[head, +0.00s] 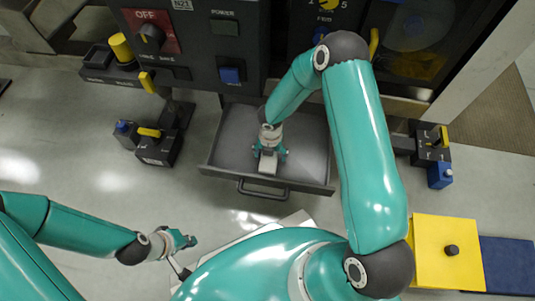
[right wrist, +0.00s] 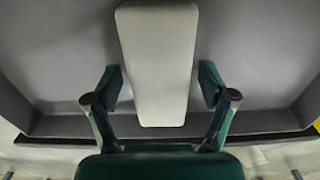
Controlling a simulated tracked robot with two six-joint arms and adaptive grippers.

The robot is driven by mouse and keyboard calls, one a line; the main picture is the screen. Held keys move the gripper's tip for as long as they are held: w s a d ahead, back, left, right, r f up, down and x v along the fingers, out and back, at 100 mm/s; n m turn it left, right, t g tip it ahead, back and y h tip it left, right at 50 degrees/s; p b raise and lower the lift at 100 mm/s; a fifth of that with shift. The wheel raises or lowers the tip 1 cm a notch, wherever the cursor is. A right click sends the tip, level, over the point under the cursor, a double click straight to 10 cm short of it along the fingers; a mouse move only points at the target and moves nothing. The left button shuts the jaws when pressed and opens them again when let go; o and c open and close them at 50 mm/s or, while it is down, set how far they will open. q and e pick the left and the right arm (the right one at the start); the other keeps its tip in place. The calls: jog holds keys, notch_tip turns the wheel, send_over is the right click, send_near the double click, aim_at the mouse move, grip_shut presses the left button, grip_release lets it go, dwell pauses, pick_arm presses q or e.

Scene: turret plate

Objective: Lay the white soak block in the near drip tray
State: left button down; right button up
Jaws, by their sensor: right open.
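The white soak block (right wrist: 157,60) lies on the floor of a grey pull-out tray (head: 310,150) with a front handle, below the control panel. In the head view the block (head: 268,167) shows small beneath my gripper. My right gripper (head: 269,153) is down inside the tray. In the right wrist view its open fingers (right wrist: 160,88) stand on either side of the block's near part, with a gap on each side. My left gripper (head: 184,241) is out over the floor at lower left, away from the tray; its finger opening is unclear.
The control panel (head: 195,55) with knobs and switches stands behind the tray. Dark valve-like fittings with yellow levers are at left (head: 158,148) and right (head: 432,145). A yellow plate (head: 447,275) with a black knob is at lower right. The left floor is mostly clear.

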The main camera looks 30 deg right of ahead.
jog(key=shift+r, duration=0.1)
notch_tip(320, 180, up, 12)
jog(key=p, duration=0.7)
jog(key=s+a+m, duration=0.1)
jog(key=s+a+f+m+y, duration=0.1)
jog(key=m, duration=0.1)
jog(key=s+a+m, duration=0.1)
jog(key=s+m, duration=0.1)
jog(key=shift+a+f+y+b, duration=0.3)
jog(key=shift+a+y, duration=0.05)
jog(key=shift+y, duration=0.05)
jog(key=s+a+f+m+y, duration=0.1)
jog(key=s+m, duration=0.4)
jog(key=m, duration=0.8)
jog(key=s+a+m+y, duration=0.1)
jog(key=s+a+m, duration=0.3)
jog(key=m, duration=0.8)
jog(key=s, duration=0.2)
jog(key=shift+s+a+f+m+t, duration=0.2)
jog(key=shift+s+f+m+t, duration=0.1)
jog(key=shift+f+m, duration=0.1)
jog(key=shift+r, duration=0.1)
